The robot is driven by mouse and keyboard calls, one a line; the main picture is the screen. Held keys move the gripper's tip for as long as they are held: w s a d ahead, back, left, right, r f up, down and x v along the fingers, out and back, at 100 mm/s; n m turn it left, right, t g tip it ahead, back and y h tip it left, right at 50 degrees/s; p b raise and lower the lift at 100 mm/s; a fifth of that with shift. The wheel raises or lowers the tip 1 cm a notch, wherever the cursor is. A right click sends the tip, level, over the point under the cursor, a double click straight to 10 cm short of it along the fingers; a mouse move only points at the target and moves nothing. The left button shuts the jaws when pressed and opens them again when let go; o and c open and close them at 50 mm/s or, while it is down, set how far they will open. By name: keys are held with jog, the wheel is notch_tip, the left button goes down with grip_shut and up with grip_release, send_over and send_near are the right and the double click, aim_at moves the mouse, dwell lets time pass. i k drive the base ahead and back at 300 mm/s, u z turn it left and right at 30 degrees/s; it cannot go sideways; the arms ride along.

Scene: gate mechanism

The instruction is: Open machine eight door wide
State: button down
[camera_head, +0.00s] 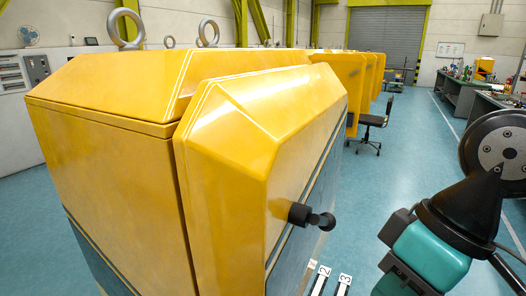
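The nearest yellow machine (105,135) fills the left and middle of the view; no number eight is visible on it. Its yellow door (235,150) has a bevelled top and a dark lower panel. A narrow seam shows between the door's left edge and the body; I cannot tell if the door is ajar. A black knob handle (300,214) sticks out from the door's right face. My arm's end, with black and teal parts, is at the lower right, apart from the handle. My gripper (405,276) is partly cut off by the frame, and its fingers cannot be made out.
More yellow machine panels (342,75) stand in a row behind. A black chair (376,122) stands on the blue floor beyond the door. Workbenches (480,108) line the right side. Numbered strips (320,278) show at the bottom. Open floor lies right of the machine.

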aim_at(249, 147)
jog(key=u, duration=1.15)
jog(key=k, duration=0.65)
jog(key=z, duration=1.45)
